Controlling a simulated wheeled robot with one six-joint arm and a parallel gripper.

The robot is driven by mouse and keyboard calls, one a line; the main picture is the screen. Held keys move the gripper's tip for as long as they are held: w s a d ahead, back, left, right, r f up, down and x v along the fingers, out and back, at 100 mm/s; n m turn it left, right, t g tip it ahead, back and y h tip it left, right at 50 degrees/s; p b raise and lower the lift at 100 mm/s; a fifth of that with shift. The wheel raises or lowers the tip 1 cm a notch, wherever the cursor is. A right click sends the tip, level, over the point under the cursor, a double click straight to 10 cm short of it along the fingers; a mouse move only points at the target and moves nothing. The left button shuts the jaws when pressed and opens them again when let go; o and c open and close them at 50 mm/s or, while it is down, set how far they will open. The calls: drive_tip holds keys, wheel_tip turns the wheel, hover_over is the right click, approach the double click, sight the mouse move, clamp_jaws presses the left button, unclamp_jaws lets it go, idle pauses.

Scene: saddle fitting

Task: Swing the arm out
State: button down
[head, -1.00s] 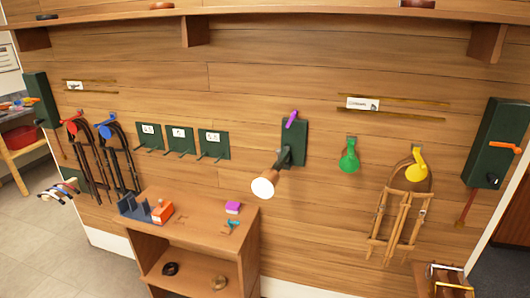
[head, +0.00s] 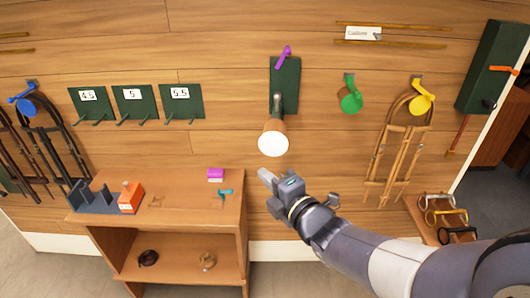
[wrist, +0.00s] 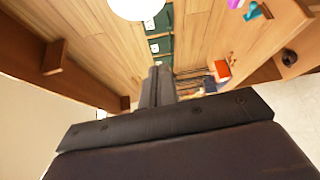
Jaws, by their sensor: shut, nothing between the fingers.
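A dark green wall plate (head: 285,75) carries a purple lever (head: 284,56) near its top and a dark arm (head: 277,103) below. The arm ends in a brown cylinder with a round white face (head: 273,143), pointing outward and down from the wall. The white face also shows at the top edge of the wrist view (wrist: 137,6). My gripper (head: 266,175) is shut and empty, just below the white face in the head view. I cannot tell whether it touches it. Its closed fingers also show in the wrist view (wrist: 156,85).
A wooden shelf unit (head: 175,180) stands below left, with an orange box (head: 130,198), a purple block (head: 216,174) and a teal piece (head: 224,192). Numbered green plates (head: 133,101) are left. A green hook (head: 350,97) and yellow hook (head: 421,98) with straps are right.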

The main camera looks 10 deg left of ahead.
sight(262, 148)
drive_tip(key=w+a+p, duration=0.4)
drive_tip(key=w+p, duration=0.1)
drive_tip(key=w, duration=0.3)
drive_tip(key=shift+w+r, duration=0.15)
drive_tip(key=shift+w, duration=0.1)
idle(0.5)
drive_tip(key=d+b, duration=0.2)
drive_tip(key=shift+w+d, duration=0.1)
drive_tip(key=shift+d, duration=0.2)
